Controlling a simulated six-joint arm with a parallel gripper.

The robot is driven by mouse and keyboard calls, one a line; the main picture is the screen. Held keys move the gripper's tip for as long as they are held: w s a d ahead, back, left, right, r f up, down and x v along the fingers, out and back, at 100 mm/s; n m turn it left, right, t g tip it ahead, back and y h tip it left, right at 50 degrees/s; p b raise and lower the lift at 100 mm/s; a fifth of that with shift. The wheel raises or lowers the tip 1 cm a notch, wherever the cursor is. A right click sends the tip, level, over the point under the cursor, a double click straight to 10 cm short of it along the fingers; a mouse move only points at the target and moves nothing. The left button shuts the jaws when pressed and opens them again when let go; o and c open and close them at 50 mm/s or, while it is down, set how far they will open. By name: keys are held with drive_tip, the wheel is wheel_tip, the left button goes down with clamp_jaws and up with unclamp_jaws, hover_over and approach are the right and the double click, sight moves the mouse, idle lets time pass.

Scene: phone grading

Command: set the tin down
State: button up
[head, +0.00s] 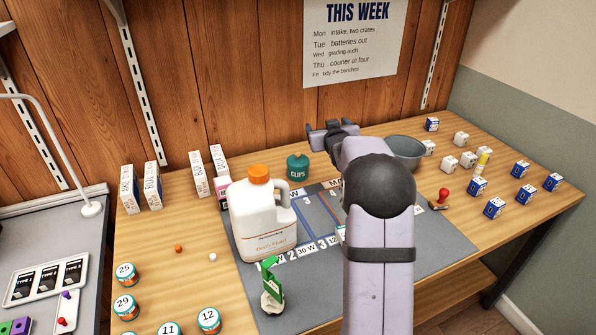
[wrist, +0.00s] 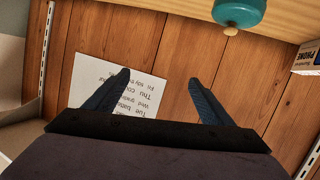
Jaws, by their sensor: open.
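The teal tin (head: 297,168), marked CLIPS, stands upright on the wooden bench behind the grey mat, just right of the large white jug. It also shows at the top of the wrist view (wrist: 238,10), upside down there, its lid knob clear of my fingers. My gripper (head: 326,133) is open and empty, right of the tin and higher, pointing toward the wall. In the wrist view its two fingers (wrist: 160,80) are spread apart with only the wall and notice between them. The tin is apart from both fingers. My arm hides part of the mat.
The white jug (head: 262,215) with an orange cap stands on the mat (head: 312,290) in front of the tin. Phone boxes (head: 152,184) stand left along the wall. A grey bowl (head: 405,152) and several small boxes (head: 495,207) are to the right.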

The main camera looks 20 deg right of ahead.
sight(298, 167)
drive_tip(key=w+a+r+n+t+y, duration=0.2)
drive_tip(key=w+a+n, duration=0.15)
drive_tip(key=a, duration=0.35)
drive_tip(key=s+f+m+g, duration=0.1)
drive_tip(key=f, duration=0.4)
drive_tip(key=s+a+f+m+g+b, duration=0.1)
drive_tip(key=s+f, duration=0.1)
drive_tip(key=f, duration=0.3)
drive_tip(key=s+f+m+g+b, duration=0.1)
drive_tip(key=s+f, duration=0.1)
drive_tip(key=f, duration=0.3)
drive_tip(key=shift+a+f, duration=0.15)
drive_tip(key=shift+f, duration=0.2)
drive_tip(key=shift+p+x, duration=0.55)
drive_tip(key=shift+x, duration=3.1)
drive_tip(key=shift+a, duration=0.15)
drive_tip(key=shift+r, duration=0.1)
drive_tip(key=c, duration=1.3)
wheel_tip(298, 167, up, 10)
drive_tip(key=shift+r+p, duration=0.1)
drive_tip(key=shift+p, duration=1)
